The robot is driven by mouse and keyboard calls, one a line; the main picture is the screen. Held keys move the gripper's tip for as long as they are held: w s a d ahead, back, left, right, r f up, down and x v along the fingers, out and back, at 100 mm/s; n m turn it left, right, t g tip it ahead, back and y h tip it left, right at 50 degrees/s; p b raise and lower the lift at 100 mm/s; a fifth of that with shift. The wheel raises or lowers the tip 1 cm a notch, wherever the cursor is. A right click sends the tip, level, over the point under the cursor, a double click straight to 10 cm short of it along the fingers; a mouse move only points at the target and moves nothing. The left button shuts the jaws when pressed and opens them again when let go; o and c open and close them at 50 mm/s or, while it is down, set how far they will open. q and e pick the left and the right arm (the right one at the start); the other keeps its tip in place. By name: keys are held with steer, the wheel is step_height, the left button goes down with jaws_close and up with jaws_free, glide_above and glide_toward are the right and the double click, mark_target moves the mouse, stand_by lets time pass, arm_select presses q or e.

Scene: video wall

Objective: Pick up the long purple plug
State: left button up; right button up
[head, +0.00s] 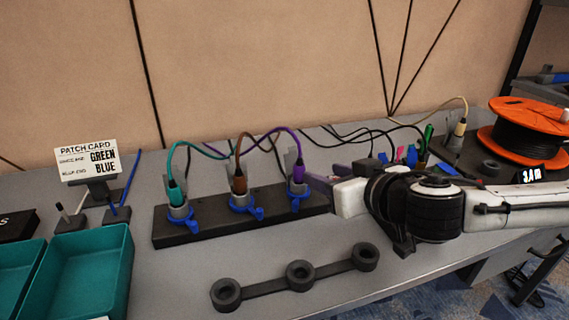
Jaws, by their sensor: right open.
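A purple plug (298,173) stands upright in the right-hand blue-collared socket of a black strip (190,236). A purple cable arcs from its top toward the back left. My right gripper (319,183) reaches in from the right, its fingers pointing left, close to the right side of the purple plug. It is open. Whether its fingers touch the plug or flank it cannot be told from this view. My left gripper is not in view.
A teal plug (176,193) and a brown plug (240,181) stand in the other sockets. A black holder with three rings (299,275) lies in front. Teal trays (85,268) and a patch card (87,160) are left. An orange cable reel (530,118) stands right.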

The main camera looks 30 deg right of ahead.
mark_target(301, 166)
steer(key=b+x, duration=0.1)
steer(key=x, duration=0.9)
steer(key=shift+b, duration=0.3)
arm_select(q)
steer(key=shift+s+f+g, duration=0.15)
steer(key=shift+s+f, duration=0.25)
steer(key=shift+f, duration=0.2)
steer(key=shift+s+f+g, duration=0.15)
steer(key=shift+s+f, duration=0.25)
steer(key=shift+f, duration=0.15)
arm_select(e)
jaws_close()
